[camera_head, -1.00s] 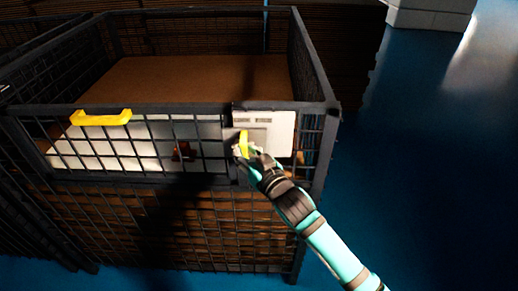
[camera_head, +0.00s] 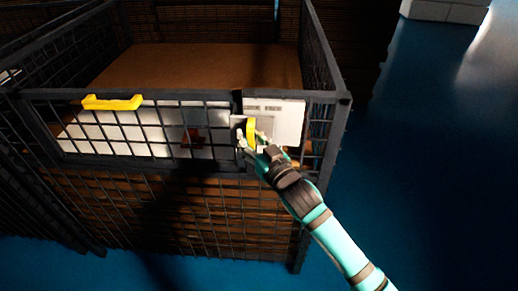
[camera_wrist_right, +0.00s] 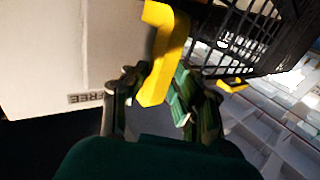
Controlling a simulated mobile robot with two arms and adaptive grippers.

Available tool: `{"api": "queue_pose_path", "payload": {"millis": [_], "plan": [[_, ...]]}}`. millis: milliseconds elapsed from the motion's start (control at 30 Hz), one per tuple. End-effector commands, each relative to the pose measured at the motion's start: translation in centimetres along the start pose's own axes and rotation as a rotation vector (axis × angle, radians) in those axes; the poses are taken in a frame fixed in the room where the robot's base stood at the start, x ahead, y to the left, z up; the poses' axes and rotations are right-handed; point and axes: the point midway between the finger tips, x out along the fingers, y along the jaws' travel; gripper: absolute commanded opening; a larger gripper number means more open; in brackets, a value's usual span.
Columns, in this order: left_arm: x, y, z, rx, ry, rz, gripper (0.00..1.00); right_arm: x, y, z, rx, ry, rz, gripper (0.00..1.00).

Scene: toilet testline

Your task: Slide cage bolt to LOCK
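The cage bolt's yellow handle (camera_head: 251,131) stands upright on a grey plate (camera_head: 237,122) at the right end of the cage's front panel. In the right wrist view the yellow handle (camera_wrist_right: 165,50) is large and close. My right gripper (camera_head: 252,141) is at the handle, and its fingers are on either side of it. In the wrist view the right gripper (camera_wrist_right: 158,82) is open, with a gap between the left finger and the handle. The right finger is close to the handle; I cannot tell whether they touch. LOCK markings are not legible. My left gripper is not in view.
The dark mesh cage (camera_head: 170,215) has a yellow pull handle (camera_head: 112,102) on its front top rail. A white box with print (camera_head: 284,118) sits behind the mesh beside the bolt, and a brown board (camera_head: 200,68) lies inside. Blue floor (camera_head: 430,170) is clear at the right.

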Motion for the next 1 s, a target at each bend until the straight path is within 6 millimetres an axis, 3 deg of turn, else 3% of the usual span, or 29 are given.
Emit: {"api": "queue_pose_path", "payload": {"millis": [500, 700, 1000], "plan": [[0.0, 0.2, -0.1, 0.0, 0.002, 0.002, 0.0, -9.8, -0.1, 0.2, 0.001, -0.005, -0.001, 0.27], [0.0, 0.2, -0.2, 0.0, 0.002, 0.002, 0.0, -11.2, -0.1, 0.1, 0.001, -0.003, -0.001, 0.27], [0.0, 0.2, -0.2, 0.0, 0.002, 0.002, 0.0, -11.3, -0.1, 0.1, 0.0, -0.002, -0.001, 0.27]]}}
